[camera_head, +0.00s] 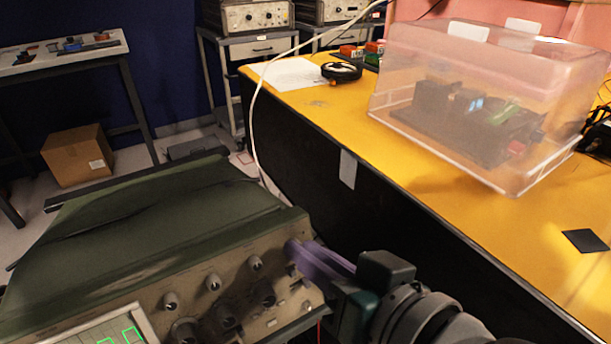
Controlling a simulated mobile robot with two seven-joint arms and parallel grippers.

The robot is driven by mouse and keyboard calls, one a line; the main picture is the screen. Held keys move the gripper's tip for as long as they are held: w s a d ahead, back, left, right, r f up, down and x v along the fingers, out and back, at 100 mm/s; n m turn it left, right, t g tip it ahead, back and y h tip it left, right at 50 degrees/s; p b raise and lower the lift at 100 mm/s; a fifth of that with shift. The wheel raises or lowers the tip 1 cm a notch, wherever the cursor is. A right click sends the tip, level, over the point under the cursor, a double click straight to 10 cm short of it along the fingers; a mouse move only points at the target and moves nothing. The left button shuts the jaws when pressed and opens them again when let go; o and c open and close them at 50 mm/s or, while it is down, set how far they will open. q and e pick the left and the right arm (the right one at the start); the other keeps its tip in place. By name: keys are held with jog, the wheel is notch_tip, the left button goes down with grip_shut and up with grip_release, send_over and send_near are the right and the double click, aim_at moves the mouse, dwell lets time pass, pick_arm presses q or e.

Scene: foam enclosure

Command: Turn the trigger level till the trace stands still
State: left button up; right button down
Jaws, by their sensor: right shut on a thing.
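A green-cased oscilloscope (150,225) with a beige front panel (205,290) fills the lower left. Part of its screen (110,330) shows at the bottom edge with bright green trace segments; most of the screen is cut off. Several knobs, such as a small grey one (213,281), stand on the panel. My right gripper (296,254) has purple fingers and reaches in from the lower right to the panel's upper right corner. It is shut there, apparently on a knob, which the fingers hide; I cannot read its label. My left gripper is out of view.
A yellow bench (420,180) runs along the right, with a clear plastic cover (480,100) over dark equipment. A white cable (258,110) hangs behind the oscilloscope. A cardboard box (77,155) is on the floor at left.

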jog(key=shift+n, duration=0.3)
jog(key=shift+s+a+n+h+p, duration=0.1)
jog(key=shift+n+h+p, duration=0.4)
jog(key=shift+n, duration=2.8)
jog(key=shift+a+n+h+p, duration=0.1)
jog(key=shift+n+p, duration=0.8)
jog(key=shift+n, duration=2.4)
jog(key=c, duration=0.8)
grip_release()
jog(key=shift+c, duration=0.2)
